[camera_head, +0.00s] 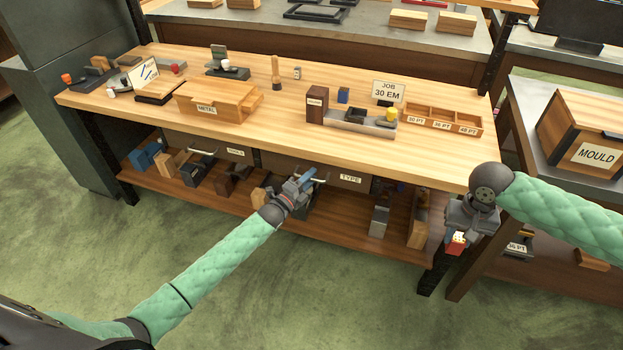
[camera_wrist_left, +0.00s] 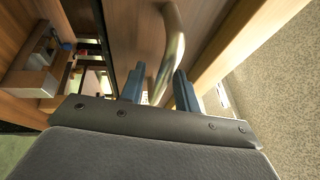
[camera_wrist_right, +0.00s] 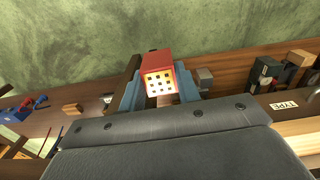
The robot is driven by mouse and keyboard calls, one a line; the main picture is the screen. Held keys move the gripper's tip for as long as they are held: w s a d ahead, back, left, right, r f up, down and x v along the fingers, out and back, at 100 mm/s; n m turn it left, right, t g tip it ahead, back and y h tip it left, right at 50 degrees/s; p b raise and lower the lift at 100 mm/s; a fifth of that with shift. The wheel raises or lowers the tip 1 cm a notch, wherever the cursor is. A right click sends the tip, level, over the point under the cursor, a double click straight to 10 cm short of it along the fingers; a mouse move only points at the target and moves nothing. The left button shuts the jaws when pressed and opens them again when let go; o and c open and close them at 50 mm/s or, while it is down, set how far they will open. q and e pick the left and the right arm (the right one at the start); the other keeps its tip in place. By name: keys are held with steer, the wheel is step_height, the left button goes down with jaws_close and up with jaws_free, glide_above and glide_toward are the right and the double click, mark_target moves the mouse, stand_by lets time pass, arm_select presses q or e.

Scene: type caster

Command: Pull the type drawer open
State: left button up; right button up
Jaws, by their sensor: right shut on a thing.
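The type drawer (camera_head: 372,186) is set under the front of the wooden bench and carries a label (camera_head: 350,179) reading TYPE; it looks closed. Its metal bar handle (camera_wrist_left: 172,45) shows in the left wrist view. My left gripper (camera_head: 310,180) is at this handle, with its blue fingers (camera_wrist_left: 158,90) apart on either side of the bar; contact cannot be told. My right gripper (camera_head: 458,236) is off the bench's right front corner, shut on a red block (camera_wrist_right: 156,65) with a pale, dark-dotted face. The TYPE label also shows in the right wrist view (camera_wrist_right: 284,105).
A second drawer with a handle (camera_head: 203,152) is to the left. The lower shelf (camera_head: 340,232) holds several tools and blocks. The bench top (camera_head: 300,135) carries a METAL box (camera_head: 210,100), a grey tray (camera_head: 350,124) and a sorted-type box (camera_head: 440,122). The green floor in front is clear.

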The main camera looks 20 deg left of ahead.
arm_select(q)
jaws_close()
steer(key=shift+s, duration=0.1)
